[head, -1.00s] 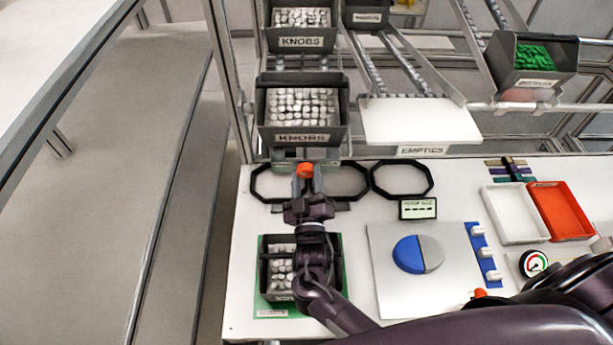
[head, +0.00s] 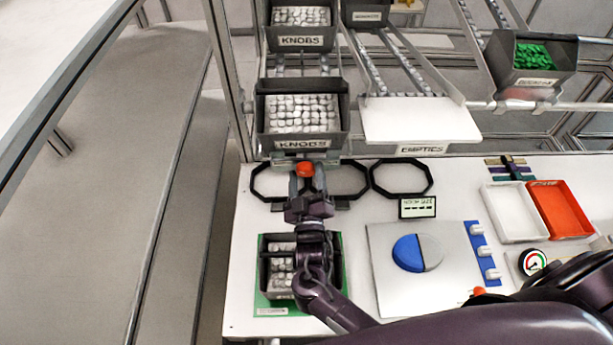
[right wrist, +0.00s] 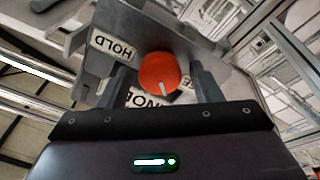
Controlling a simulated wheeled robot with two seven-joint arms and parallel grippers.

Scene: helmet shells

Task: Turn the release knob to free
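The release knob (head: 305,169) is a round orange-red knob below the lower KNOBS bin. In the right wrist view the knob (right wrist: 159,72) has a white pointer mark towards the picture's bottom. A HOLD label (right wrist: 114,46) is at its upper left; a second label on its right is mostly hidden. My right gripper (head: 306,174) reaches the knob, with one finger on each side. In the right wrist view, the right gripper (right wrist: 163,75) looks open around the knob, with a small gap visible on the right. My left gripper is not in view.
The lower KNOBS bin (head: 341,133) stands on the rack just behind the knob. Black frames (head: 402,192) lie on the white table close to the hand. A small bin on a green mat (head: 262,300) is under my right arm. A grey board (head: 383,287) lies right.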

